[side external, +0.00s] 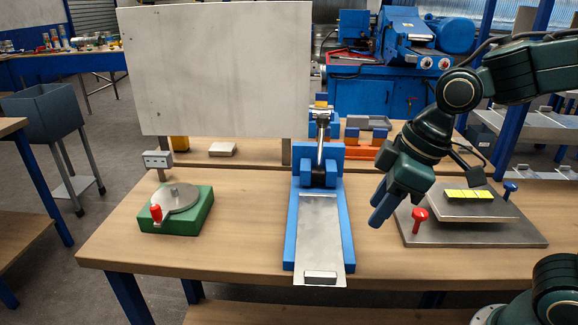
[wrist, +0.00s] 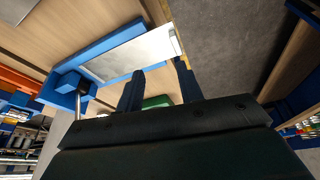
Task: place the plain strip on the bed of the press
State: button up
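The plain strip (side external: 320,232) is a bare grey metal sheet. It lies flat along the blue bed of the press (side external: 346,240), its front end slightly past the bed's front edge. A small metal bar (side external: 320,276) sits at that front end. My gripper (side external: 381,205) is to the right of the press, above the table and apart from the strip, fingers pointing down. In the wrist view its two blue fingers (wrist: 158,85) stand apart with nothing between them.
A green base with a grey disc and red knob (side external: 176,208) stands left. A steel plate (side external: 475,233) with a raised, yellow-marked plate (side external: 466,205), a red knob (side external: 419,217) and a blue knob (side external: 510,189) stands right. A large pale panel (side external: 218,70) rises behind. The table's front left is clear.

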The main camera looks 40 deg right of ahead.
jog(key=s+d+r+m+t+h, duration=0.1)
jog(key=s+d+r+m+t, duration=0.1)
jog(key=s+d+m, duration=0.4)
jog(key=shift+s+d+r+m+h, duration=0.3)
jog(key=shift+s+d+r+h, duration=0.15)
jog(key=shift+s+d, duration=1.05)
